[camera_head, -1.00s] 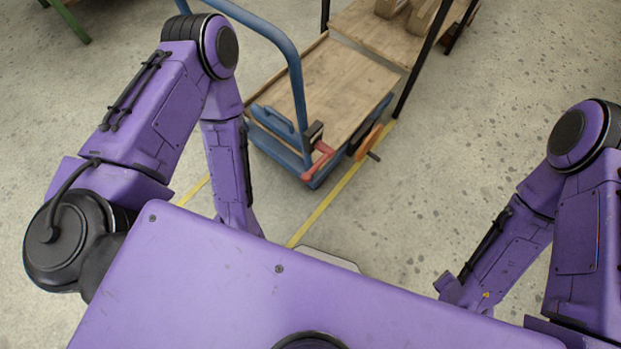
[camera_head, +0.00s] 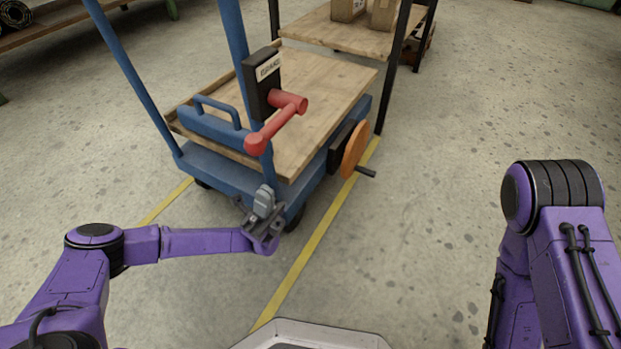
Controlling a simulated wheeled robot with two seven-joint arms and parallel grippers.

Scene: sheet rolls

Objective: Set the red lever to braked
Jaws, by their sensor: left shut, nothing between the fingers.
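The red lever (camera_head: 280,122) is on a black box labelled "BRAKE" (camera_head: 263,82), fixed to the blue post of a cart (camera_head: 210,165). Its arm slants down and to the left from its pivot and ends in a round red knob. My left gripper (camera_head: 262,208) is just below the knob in the picture, in front of the cart's near edge. It is shut and empty, and I see no contact with the lever. My right arm (camera_head: 550,240) is at the right; its gripper is out of the picture.
An orange handwheel (camera_head: 354,150) with a dark crank handle is on the cart's right side. A wooden-topped table (camera_head: 340,32) with boxes stands behind. Yellow lines (camera_head: 310,250) mark the floor. The floor to the right of the cart is clear.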

